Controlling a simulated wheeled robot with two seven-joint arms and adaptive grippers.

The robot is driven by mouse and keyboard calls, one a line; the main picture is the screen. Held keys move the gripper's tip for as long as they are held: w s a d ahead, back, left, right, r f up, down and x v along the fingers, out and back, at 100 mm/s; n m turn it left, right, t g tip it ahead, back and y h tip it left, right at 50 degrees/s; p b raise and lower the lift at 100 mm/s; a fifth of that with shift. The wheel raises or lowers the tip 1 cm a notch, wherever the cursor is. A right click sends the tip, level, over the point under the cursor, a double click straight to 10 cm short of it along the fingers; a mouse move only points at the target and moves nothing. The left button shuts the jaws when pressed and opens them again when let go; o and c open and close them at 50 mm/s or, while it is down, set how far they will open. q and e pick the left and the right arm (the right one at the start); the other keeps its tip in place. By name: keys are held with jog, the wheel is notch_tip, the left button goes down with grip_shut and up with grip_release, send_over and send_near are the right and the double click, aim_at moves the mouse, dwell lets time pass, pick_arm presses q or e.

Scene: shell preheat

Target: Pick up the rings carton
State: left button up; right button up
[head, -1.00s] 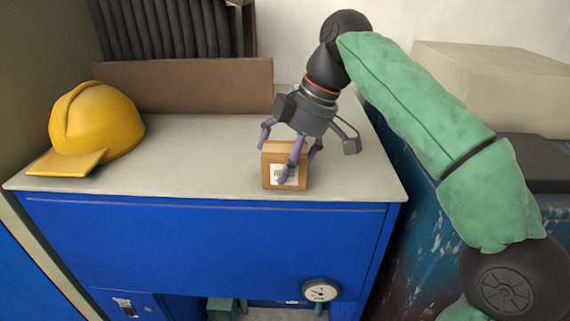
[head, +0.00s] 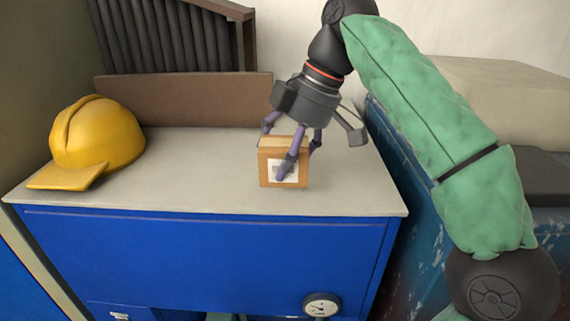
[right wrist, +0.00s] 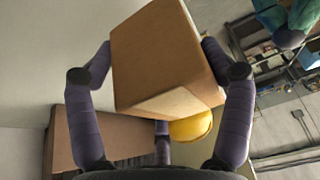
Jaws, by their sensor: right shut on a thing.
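The rings carton (head: 268,172) is a small brown box with a white label on its front, over the right part of the blue cabinet's pale top. My right gripper (head: 290,160) comes down over it with its purple fingers closed around it. In the right wrist view the carton (right wrist: 160,55) fills the space between the fingers, which press on its sides. The carton's base looks close to the cabinet top; I cannot tell how large any gap is. One finger covers part of the label. My left gripper is not in view.
A yellow hard hat (head: 98,135) sits on the left of the blue cabinet (head: 200,255). A brown board (head: 185,98) stands along the back of the top. A round gauge (head: 321,304) is on the cabinet front. The top between hat and carton is clear.

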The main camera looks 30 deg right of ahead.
aim_at(278, 151)
jog(key=s+r, duration=0.1)
jog(key=s+a+r, duration=0.1)
jog(key=r, duration=0.1)
jog(key=s+a+r, duration=0.1)
jog(key=shift+s+r+p, duration=0.2)
jog(key=shift+r+p, duration=0.15)
jog(key=s+a+r+p, duration=0.1)
jog(key=s+a+r, duration=0.2)
jog(key=s, duration=0.4)
jog(key=shift+s+a+r, duration=0.15)
jog(key=shift+a+r, duration=0.1)
jog(key=shift+a, duration=0.55)
